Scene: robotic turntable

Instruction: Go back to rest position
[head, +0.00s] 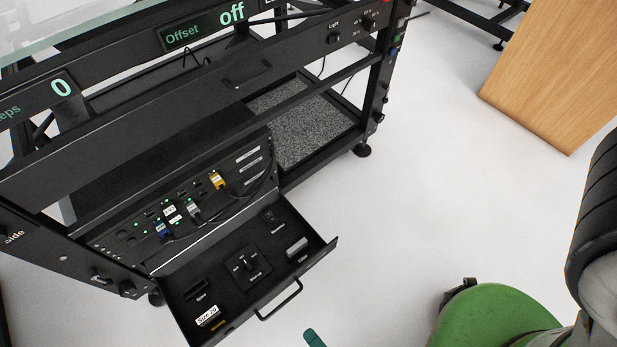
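My gripper is not clearly in view. A black ribbed part of my own arm shows at the right edge, and a green rounded part sits at the bottom right. A small teal piece (314,338) shows at the bottom edge; I cannot tell what it belongs to. The black turntable frame (130,125) fills the left and upper middle. Its lower drawer (222,298) is pulled out, with a handle (280,300) on its front and a few small items inside.
Behind the drawer is a panel (125,240) with coloured plugs and cables. A grey speckled shelf (300,130) lies under the frame. A wooden panel (555,75) stands at the upper right. The pale floor (430,190) between frame and panel is clear.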

